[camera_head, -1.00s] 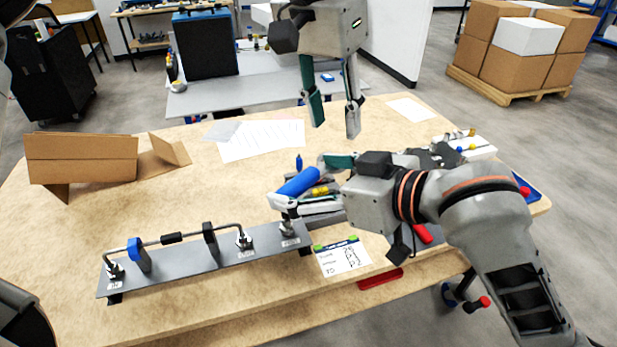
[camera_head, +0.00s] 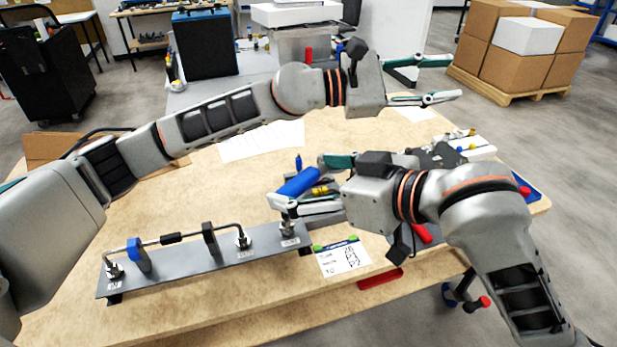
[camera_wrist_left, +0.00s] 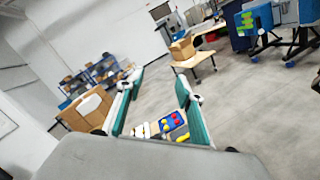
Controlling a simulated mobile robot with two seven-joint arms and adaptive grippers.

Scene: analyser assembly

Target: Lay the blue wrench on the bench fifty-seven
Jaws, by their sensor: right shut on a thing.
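The blue wrench (camera_head: 298,182) shows a thick blue handle above the bench (camera_head: 205,208), close to the right end fitting of the grey plate. My right gripper (camera_head: 312,186) has its fingers around it and is shut on it; the fingers hide part of the wrench, and I cannot tell whether its head touches the fitting. My left gripper (camera_head: 448,79) is open and empty, reaching out over the far right of the bench. Its two spread fingers also show in the left wrist view (camera_wrist_left: 158,98), with nothing between them.
The grey plate (camera_head: 190,265) with a bent tube and fittings lies at the front. A note card (camera_head: 343,258) lies beside it. Paper sheets (camera_head: 262,142) lie at the back. A cardboard piece (camera_head: 48,148) is partly hidden by my left arm. The bench's left middle is clear.

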